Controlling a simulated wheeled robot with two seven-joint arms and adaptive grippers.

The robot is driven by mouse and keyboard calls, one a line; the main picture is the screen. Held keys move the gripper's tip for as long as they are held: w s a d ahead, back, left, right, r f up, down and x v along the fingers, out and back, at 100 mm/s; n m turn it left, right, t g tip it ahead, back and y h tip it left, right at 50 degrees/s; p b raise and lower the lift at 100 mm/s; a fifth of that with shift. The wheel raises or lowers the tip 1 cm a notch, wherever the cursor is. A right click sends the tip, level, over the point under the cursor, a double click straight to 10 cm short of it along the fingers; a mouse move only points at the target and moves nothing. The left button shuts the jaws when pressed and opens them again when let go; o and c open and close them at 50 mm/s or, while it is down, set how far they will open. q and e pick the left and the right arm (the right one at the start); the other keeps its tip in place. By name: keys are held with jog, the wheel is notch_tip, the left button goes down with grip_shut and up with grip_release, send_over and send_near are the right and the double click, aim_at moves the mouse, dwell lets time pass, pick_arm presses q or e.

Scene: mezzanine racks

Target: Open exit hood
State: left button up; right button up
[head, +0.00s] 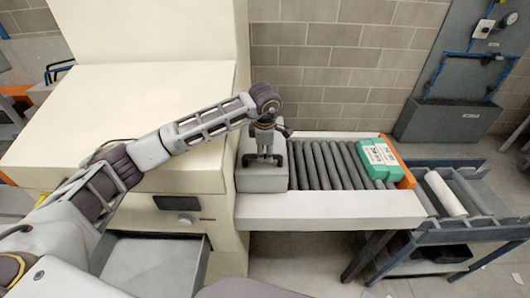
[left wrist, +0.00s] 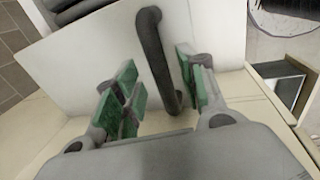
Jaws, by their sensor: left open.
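The exit hood (head: 262,181) is a grey box at the cream machine's outlet, over the left end of the roller conveyor. It looks closed. My left gripper (head: 264,157) is right above it, pointing down. In the left wrist view, the hood's pale panel (left wrist: 98,58) carries a dark bar handle (left wrist: 153,45). The green-padded fingers of my left gripper (left wrist: 160,90) stand apart on either side of this handle, with gaps visible, so it is not gripped. The handle's lower end is near the gripper body. My right gripper is not in view.
Dark rollers (head: 327,166) run right from the hood. Green-and-white packages (head: 379,160) lie at the conveyor's far end against an orange stop (head: 398,162). A dark cart (head: 466,226) with a white roll (head: 445,193) stands beyond. An open metal tray (head: 155,265) sits below the machine.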

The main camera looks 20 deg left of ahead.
pick_arm(q)
jog(key=shift+w+f, duration=0.15)
jog(key=shift+f, duration=0.6)
jog(key=shift+c, duration=0.5)
grip_shut()
